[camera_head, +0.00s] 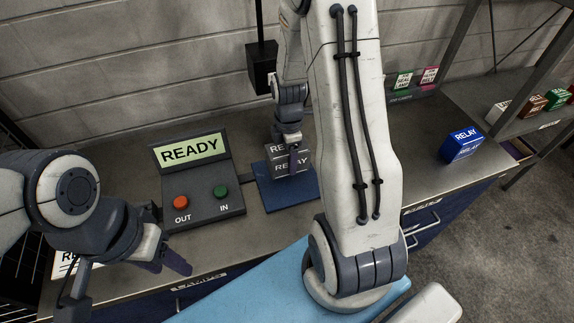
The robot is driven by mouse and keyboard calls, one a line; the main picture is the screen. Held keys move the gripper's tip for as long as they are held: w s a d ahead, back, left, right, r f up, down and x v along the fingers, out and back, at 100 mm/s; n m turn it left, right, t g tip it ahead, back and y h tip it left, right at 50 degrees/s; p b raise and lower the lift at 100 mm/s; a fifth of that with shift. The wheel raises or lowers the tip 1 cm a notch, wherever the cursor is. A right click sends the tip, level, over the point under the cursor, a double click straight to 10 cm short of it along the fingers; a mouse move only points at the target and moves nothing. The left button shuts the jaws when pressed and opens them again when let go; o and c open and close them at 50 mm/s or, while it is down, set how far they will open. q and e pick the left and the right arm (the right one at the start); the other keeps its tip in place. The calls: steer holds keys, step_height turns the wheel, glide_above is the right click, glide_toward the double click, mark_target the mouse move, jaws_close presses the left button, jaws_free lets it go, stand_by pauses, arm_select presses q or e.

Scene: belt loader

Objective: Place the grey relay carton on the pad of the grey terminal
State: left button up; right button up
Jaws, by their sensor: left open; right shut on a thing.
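The grey relay carton (292,166) is held in my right gripper (294,156), over the blue pad (279,201) beside the grey terminal (203,208). I cannot tell whether its underside touches the pad. The gripper's fingers cover part of the carton's top and front. The terminal has a lit "READY" display (190,150), a red OUT button (181,202) and a green IN button (220,191). My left gripper (125,279) is open and empty at the front left, over the bench's front edge.
A blue RELAY carton (462,144) stands on the bench at the right. Several small cartons sit on a shelf (521,122) at far right. Green and red cards (415,80) stand at the back. My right arm hides the bench's middle.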

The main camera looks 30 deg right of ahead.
mark_target(287, 169)
steer(key=shift+a+f, duration=0.2)
steer(key=shift+a, duration=0.1)
steer(key=shift+f, duration=0.35)
step_height(287, 169, down, 3)
steer(key=shift+f+p, duration=0.1)
steer(key=shift+p, duration=0.4)
steer(key=shift+f, duration=0.1)
steer(key=shift+f, duration=0.2)
steer(key=o, duration=1.4)
steer(key=shift+o, duration=0.2)
steer(key=shift+r, duration=0.1)
